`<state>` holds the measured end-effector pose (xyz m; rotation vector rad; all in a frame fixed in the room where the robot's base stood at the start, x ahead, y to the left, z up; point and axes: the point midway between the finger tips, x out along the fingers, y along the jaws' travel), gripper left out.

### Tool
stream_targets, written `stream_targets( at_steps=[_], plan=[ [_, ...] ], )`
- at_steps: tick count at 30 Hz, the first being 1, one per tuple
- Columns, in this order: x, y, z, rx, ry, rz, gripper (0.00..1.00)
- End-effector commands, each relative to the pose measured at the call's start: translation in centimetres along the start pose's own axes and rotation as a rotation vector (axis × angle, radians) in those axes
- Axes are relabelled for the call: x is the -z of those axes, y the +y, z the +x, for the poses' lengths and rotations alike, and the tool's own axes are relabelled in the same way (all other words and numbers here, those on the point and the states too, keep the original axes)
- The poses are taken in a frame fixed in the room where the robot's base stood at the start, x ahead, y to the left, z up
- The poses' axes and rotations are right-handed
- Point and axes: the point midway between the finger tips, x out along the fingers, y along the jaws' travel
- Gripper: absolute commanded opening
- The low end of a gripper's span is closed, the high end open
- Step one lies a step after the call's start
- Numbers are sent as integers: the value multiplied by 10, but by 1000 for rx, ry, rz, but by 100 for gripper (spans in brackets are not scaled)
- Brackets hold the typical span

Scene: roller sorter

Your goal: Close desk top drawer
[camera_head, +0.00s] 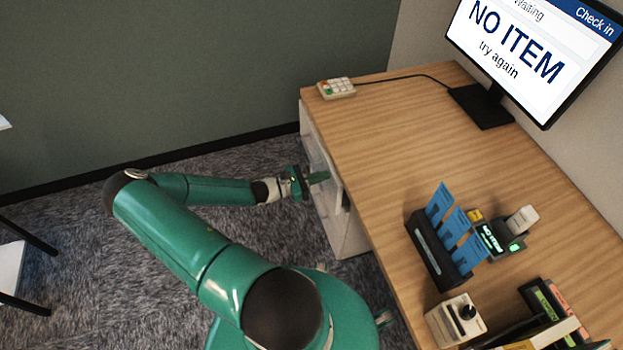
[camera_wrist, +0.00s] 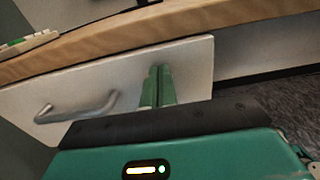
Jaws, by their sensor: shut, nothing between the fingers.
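The desk (camera_head: 420,130) has a light wood top and a white drawer cabinet (camera_head: 345,235) under its far left end. The top drawer's pale front (camera_wrist: 75,95) fills much of the wrist view, just under the desktop edge, and shows edge-on in the head view (camera_head: 313,150). Its grey metal bar handle (camera_wrist: 75,108) is left of my fingers. My gripper (camera_head: 318,177) is shut and empty, its green fingers (camera_wrist: 157,82) pointing at the right part of the drawer front. The fingertips are at or very near the panel; contact is unclear. How far the drawer stands out is hard to tell.
Carpet (camera_head: 90,240) is open left of the cabinet. A dark-legged piece (camera_head: 20,265) stands at far left.

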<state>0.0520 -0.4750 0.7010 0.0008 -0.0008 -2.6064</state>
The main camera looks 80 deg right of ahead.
Motion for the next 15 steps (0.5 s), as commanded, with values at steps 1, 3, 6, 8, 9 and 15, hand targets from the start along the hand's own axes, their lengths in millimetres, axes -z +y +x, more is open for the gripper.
stream_targets(
  at_steps=[1, 3, 6, 8, 9, 15],
  plan=[
    [0, 0, 1, 0, 0, 0, 0],
    [0, 0, 1, 0, 0, 0, 0],
    [0, 0, 1, 0, 0, 0, 0],
    [0, 0, 1, 0, 0, 0, 0],
    [0, 0, 1, 0, 0, 0, 0],
    [0, -1, 26, 3, -3, -2, 0]
  ],
)
